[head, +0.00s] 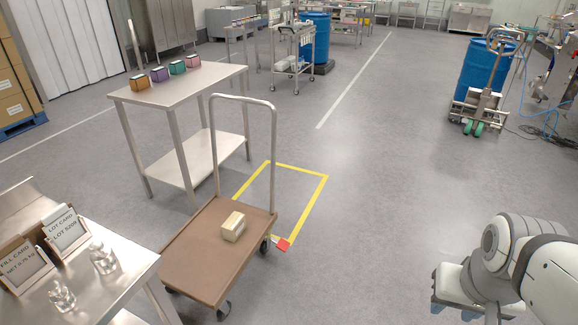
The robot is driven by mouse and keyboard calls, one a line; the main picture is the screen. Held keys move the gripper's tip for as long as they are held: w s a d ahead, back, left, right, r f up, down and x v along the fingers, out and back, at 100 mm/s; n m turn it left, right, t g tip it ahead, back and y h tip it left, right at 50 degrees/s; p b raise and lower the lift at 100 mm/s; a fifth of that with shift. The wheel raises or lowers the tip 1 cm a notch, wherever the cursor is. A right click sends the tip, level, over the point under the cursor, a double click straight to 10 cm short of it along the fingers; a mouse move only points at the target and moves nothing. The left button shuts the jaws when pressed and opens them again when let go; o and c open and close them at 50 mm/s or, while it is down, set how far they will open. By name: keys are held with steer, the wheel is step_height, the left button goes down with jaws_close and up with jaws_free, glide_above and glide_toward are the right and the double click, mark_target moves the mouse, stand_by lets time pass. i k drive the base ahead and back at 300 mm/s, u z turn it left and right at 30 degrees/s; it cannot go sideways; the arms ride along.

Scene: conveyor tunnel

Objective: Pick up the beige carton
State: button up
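The beige carton (233,226) is a small block with a paler band across its top. It sits on the brown deck of a push cart (205,260), right of the deck's middle. Nothing covers it. My arm shows at the lower right, folded, with a pale block at its end that looks like my gripper (449,289). It is well to the right of the cart and apart from the carton. Its fingers cannot be made out, so whether it is open or shut is unclear.
The cart's upright handle (244,98) stands behind the carton. A steel table (185,86) with several small coloured boxes is beyond it. A steel bench (110,275) with cards and glass bottles is at lower left. The middle floor is clear.

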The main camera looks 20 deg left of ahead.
mark_target(232, 229)
steer(key=u, duration=0.35)
steer(key=i, duration=1.6)
steer(key=u, duration=1.25)
steer(key=i, duration=1.1)
steer(key=u, duration=0.5)
